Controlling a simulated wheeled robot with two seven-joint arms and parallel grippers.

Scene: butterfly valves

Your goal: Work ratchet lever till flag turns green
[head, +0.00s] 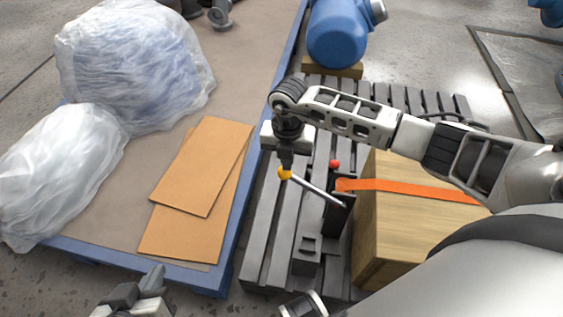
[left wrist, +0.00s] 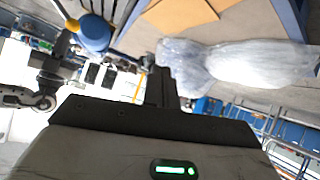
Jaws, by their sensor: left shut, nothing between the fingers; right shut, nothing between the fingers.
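The ratchet lever (head: 315,190) is a thin grey rod with a yellow knob (head: 285,173) at its left end. Its right end meets a dark ratchet block (head: 338,212) beside the wooden crate. A small red ball flag (head: 334,163) stands above the block. An orange strap (head: 415,188) runs from the block over the crate. My right gripper (head: 286,163) points down, shut and empty, with its tips right at the knob; I cannot tell whether they touch. My left gripper (head: 155,276) is shut and empty at the bottom left, away from the lever. It also shows in the left wrist view (left wrist: 162,85).
The wooden crate (head: 378,235) sits on a grey slatted pallet (head: 262,245). Left is a blue-edged table (head: 190,271) with cardboard sheets (head: 190,225) and plastic-wrapped bundles (head: 135,60). My right arm reaches over the crate.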

